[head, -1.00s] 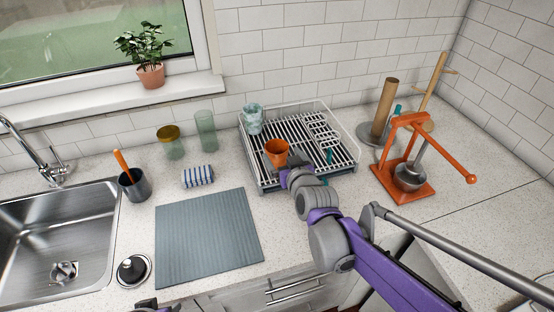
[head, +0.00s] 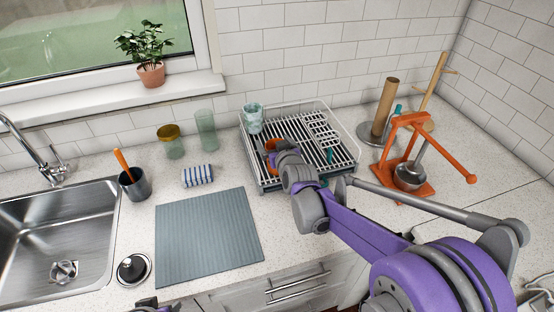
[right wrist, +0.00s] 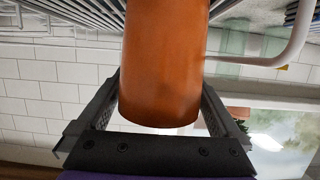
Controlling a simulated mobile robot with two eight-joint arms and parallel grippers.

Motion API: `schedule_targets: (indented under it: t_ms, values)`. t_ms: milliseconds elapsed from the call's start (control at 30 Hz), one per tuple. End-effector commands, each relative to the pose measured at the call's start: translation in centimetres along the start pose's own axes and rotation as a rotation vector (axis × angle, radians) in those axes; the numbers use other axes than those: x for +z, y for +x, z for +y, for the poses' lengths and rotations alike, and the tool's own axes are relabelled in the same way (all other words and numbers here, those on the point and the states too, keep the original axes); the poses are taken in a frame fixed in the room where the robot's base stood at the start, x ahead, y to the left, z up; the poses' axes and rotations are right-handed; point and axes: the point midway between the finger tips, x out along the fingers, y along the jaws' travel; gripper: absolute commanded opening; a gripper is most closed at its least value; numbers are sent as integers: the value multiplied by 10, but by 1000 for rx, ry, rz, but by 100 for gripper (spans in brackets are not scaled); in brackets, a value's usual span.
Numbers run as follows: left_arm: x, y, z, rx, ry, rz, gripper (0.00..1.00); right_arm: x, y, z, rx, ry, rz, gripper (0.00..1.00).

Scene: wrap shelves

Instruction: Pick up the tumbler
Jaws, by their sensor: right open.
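The orange tumbler (head: 271,144) stands in the white dish rack (head: 256,184), near its left front part. In the head view my right gripper (head: 274,154) is at the tumbler and hides most of it. In the right wrist view the tumbler (right wrist: 162,60) lies between the two dark fingers of my open right gripper (right wrist: 160,88). Gaps show between the fingers and its lower sides. A small part of what looks like my left gripper (head: 150,304) shows at the bottom edge; its jaws cannot be made out.
A teal marbled cup (head: 253,118) stands behind in the rack. An orange press (head: 405,187) and a paper-towel stand (head: 384,108) are on the right. The grey mat (head: 208,236) is bare.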

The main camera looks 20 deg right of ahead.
Motion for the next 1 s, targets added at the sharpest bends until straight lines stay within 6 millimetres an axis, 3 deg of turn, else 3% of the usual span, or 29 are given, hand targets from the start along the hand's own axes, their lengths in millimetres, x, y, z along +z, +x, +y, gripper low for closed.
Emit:
schedule_targets:
  t_ms: [100, 500, 767, 1000]
  values:
    - [0, 0, 0, 0, 0, 0, 50, 0, 0, 0, 0, 0, 0, 98]
    - [0, 0, 0, 0, 0, 0, 50, 0, -1, 0, 0, 0, 0, 29]
    - [0, 0, 0, 0, 0, 0, 50, -4, -2, 0, 0, 0, 0, 29]
    - [-5, -5, 0, 0, 0, 5, 50, -43, -14, 0, 0, 0, 1, 29]
